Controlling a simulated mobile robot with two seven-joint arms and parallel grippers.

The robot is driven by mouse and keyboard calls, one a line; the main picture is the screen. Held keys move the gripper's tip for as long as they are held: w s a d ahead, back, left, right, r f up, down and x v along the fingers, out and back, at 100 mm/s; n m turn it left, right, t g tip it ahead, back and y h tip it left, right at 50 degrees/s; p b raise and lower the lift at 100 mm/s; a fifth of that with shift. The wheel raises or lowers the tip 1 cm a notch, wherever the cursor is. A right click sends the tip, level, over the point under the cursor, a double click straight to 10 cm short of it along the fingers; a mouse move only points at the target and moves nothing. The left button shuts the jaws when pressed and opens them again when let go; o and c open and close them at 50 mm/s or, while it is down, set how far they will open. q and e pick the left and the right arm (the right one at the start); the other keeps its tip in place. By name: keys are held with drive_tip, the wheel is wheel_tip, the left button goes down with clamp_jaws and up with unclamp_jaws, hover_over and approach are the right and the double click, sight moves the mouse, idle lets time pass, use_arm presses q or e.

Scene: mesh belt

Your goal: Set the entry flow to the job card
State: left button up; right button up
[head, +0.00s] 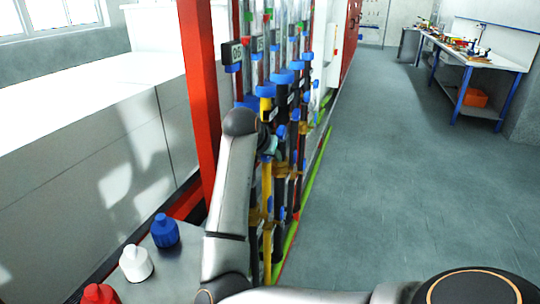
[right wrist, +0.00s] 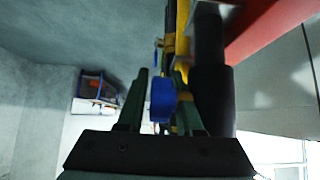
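A row of upright clear flow tubes with blue fittings (head: 265,90) stands left of centre in the head view. The nearest carries a dark tag reading 05 (head: 232,53). My right gripper (head: 270,146) is among the lower blue fittings and yellow pipes, partly hidden by its own wrist. In the right wrist view its two green fingers are apart, with a blue knob (right wrist: 162,99) between them. The knob lies close to the right finger, and a narrow gap shows at the left finger. I cannot make out a job card or any float level. My left gripper is out of view.
Blue (head: 165,231), white (head: 136,262) and red (head: 100,294) bottles stand on a grey surface at lower left. A red post (head: 199,90) rises beside the tubes. A workbench (head: 480,58) with an orange bin is at far right. The floor between is clear.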

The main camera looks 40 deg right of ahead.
drive_tip(key=b+v, duration=0.1)
drive_tip(key=v, duration=1.1)
drive_tip(key=shift+s+a, duration=0.15)
drive_tip(key=shift+r, duration=0.15)
